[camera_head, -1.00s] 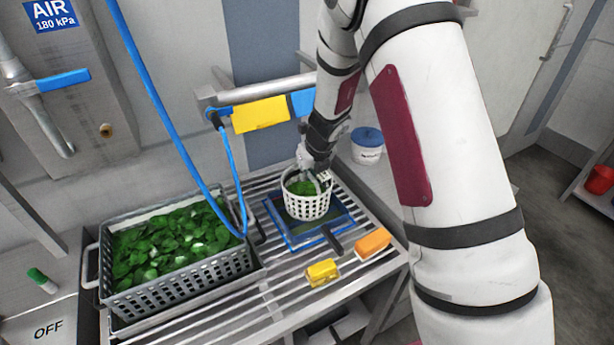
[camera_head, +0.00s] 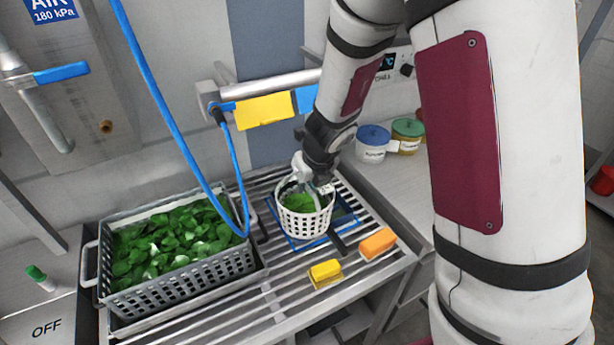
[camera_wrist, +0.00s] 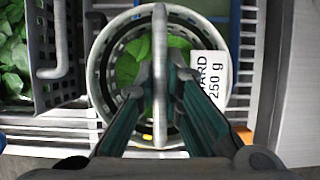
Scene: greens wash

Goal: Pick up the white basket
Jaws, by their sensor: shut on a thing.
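The white basket (camera_head: 304,225) is a small round slotted tub with leafy greens (camera_head: 300,203) in it, upright over a blue-edged tray (camera_head: 347,215) on the slatted bench. My gripper (camera_head: 303,178) reaches down into its top. In the wrist view the basket's rim (camera_wrist: 106,45) surrounds a grey handle (camera_wrist: 160,60), and my fingers (camera_wrist: 160,92) close on that handle. A white label (camera_wrist: 208,82) reading "ARD 250 g" shows at the rim's right. The basket hides much of the tray, and a gap beneath it is hard to judge.
A grey slotted crate of greens (camera_head: 185,277) stands left of the basket. A yellow block (camera_head: 325,273) and an orange block (camera_head: 377,243) lie in front. A blue hose (camera_head: 165,100) hangs over the crate. Lidded tubs (camera_head: 371,145) stand behind right.

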